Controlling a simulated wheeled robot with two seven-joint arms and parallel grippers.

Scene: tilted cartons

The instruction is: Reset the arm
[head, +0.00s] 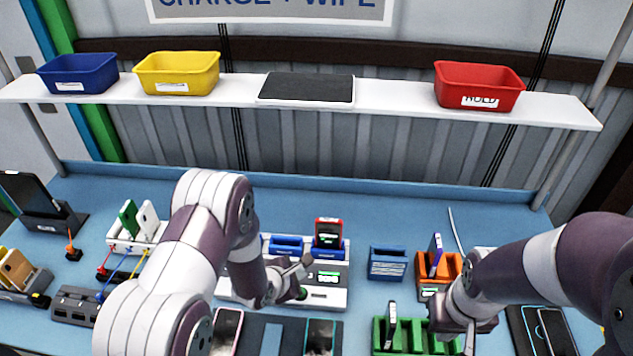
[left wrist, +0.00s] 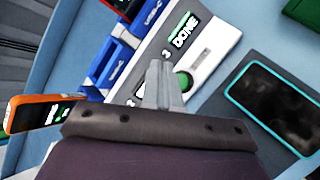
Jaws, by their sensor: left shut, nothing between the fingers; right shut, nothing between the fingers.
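My left arm comes in from the left in the head view. Its gripper (head: 303,264) is above the white charging station (head: 338,296), near a green button, with nothing held. In the left wrist view the left gripper's fingers (left wrist: 160,72) are together and empty, over the station, whose display reads "DONE". My right arm comes in from the right, and its gripper (head: 470,338) points down beside the green slotted rack (head: 415,338). The right fingers are partly cut off by the bottom edge of the head view.
A phone with a red case (head: 328,233) stands in the station. An orange holder (head: 430,275) with a blue device and a blue bin (head: 387,263) stand right of it. Phones lie on a dark mat (head: 252,338) in front. A shelf (head: 400,97) with bins spans the back.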

